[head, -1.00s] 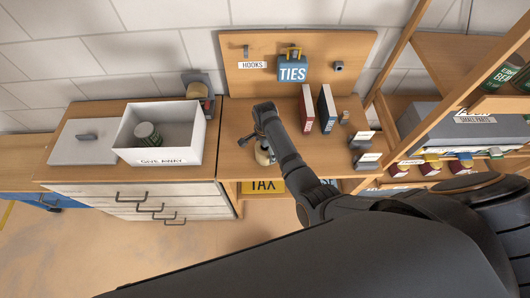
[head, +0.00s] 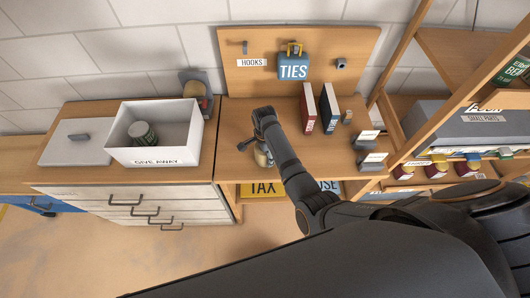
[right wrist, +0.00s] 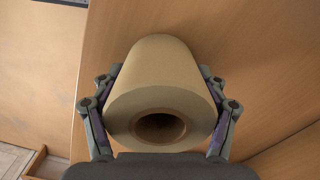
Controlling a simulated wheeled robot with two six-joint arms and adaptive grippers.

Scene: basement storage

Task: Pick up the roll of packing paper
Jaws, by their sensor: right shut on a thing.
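The roll of packing paper (right wrist: 160,85) is tan, with its round end and dark hollow core facing the camera in the right wrist view. My right gripper (right wrist: 160,110) is shut on it, one finger along each side. In the head view the roll (head: 263,156) is mostly hidden behind my right gripper (head: 258,146), near the left part of the wooden workbench (head: 235,120). I cannot tell whether the roll touches the bench top. My left gripper is not in view.
Two upright books (head: 309,108) stand right of the gripper. A white "GIVE AWAY" box (head: 180,155) holding a can sits on the cabinet to the left. A wooden shelf rack (head: 440,85) rises on the right. A blue "TIES" bag (head: 292,68) hangs on the back panel.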

